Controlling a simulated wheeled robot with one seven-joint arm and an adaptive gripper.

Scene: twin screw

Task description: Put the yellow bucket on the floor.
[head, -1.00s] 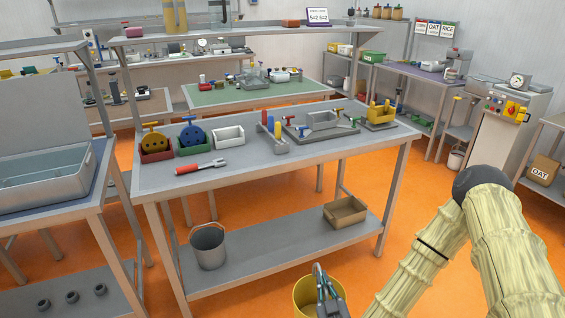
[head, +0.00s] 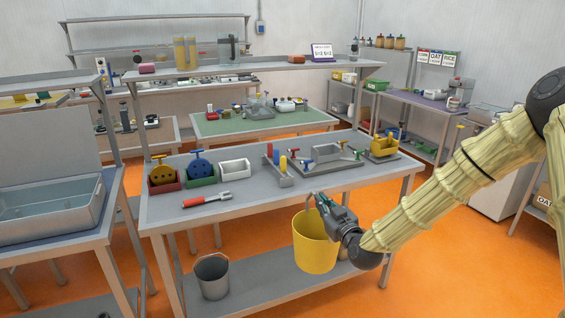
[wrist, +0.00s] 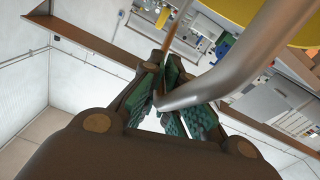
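The yellow bucket (head: 316,243) hangs in the air in front of the workbench in the head view, roughly upright. My gripper (head: 322,203) is at its top, by the rim and handle. In the wrist view, the gripper's teal-padded fingers (wrist: 176,108) are closed around a grey bar that looks like the bucket's handle (wrist: 215,82). Part of the yellow bucket (wrist: 235,10) shows at the top of the wrist view. The orange floor (head: 440,262) is open to the right of the bench. The bucket hides part of the lower shelf.
The workbench (head: 240,213) behind the bucket holds bins, a red-handled tool (head: 207,200) and fixtures. A grey bucket (head: 212,278) stands on its lower shelf (head: 262,275). A left bench (head: 70,235) carries a metal tray. A machine cabinet (head: 490,190) stands at right.

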